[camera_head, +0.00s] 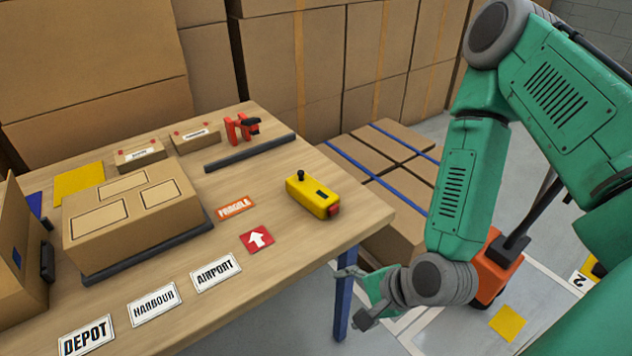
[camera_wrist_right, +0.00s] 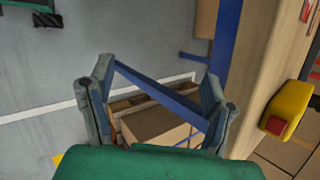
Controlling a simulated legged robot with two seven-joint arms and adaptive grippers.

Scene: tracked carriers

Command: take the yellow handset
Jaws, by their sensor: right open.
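The yellow handset (camera_head: 313,194) lies on the wooden table (camera_head: 300,254) near its right edge, with a black knob on top and a red end. It also shows at the right edge of the right wrist view (camera_wrist_right: 290,107), partly cut off. My right gripper (camera_head: 352,296) is open and empty, beyond the table's right edge and apart from the handset. Its two fingers show spread in the right wrist view (camera_wrist_right: 157,92), with floor and a carton behind them. My left gripper is in neither view.
A large carton (camera_head: 130,214) sits on a dark strip on the table. DEPOT, HARBOUR and AIRPORT labels (camera_head: 215,272) lie along the front. A FRAGILE label (camera_head: 235,207) and red arrow label (camera_head: 257,239) lie near the handset. A red tape dispenser (camera_head: 238,128) stands at the back.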

